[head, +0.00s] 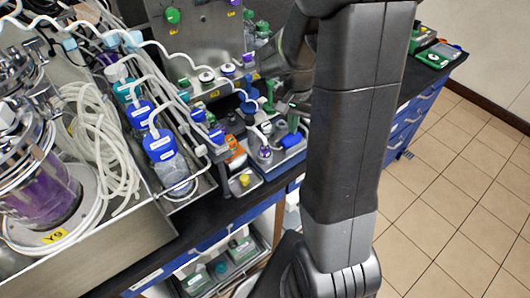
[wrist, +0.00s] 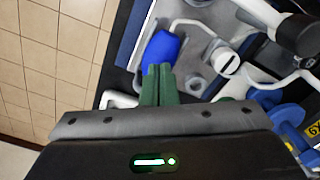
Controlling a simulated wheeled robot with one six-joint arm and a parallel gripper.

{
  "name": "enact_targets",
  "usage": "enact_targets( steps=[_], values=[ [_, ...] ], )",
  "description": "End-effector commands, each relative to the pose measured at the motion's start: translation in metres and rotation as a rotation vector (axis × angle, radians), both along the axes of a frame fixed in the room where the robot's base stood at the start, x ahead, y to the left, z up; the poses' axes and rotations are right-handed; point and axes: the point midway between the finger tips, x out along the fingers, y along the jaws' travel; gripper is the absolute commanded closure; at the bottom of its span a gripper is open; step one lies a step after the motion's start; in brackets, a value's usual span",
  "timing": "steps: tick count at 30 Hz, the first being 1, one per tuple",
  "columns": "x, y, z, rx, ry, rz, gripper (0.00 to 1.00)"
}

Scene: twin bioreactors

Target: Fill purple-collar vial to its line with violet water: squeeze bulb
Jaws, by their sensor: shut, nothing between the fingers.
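My gripper (wrist: 158,72) has two green fingertips pressed together with nothing between them. A blue bulb (wrist: 160,48) lies just beyond the tips in the wrist view; I cannot tell whether they touch it. In the head view the blue bulb (head: 291,140) sits at the right of a small grey station, just below the green fingers (head: 293,117). A small vial with a purple collar (head: 265,153) stands left of the bulb in that station. Its fill line and water level are too small to make out. A glass vessel with violet liquid (head: 48,190) stands at the far left.
Blue-capped bottles (head: 160,145) with white tubing stand in a metal tray left of the station. A small tray with a yellow-topped item (head: 244,180) is in front. A white slotted cap (wrist: 228,64) and tubing lie close right of the fingers.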

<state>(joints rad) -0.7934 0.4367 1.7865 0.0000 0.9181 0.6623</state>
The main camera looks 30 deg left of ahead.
Motion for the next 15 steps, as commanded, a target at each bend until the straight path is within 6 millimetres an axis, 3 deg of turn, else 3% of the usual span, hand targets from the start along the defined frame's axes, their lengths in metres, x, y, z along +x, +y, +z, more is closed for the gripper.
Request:
enact_targets(
  steps=[15],
  values=[
    [0.0,0.0,-0.015,0.0,0.0,0.0,1.0]
  ],
)
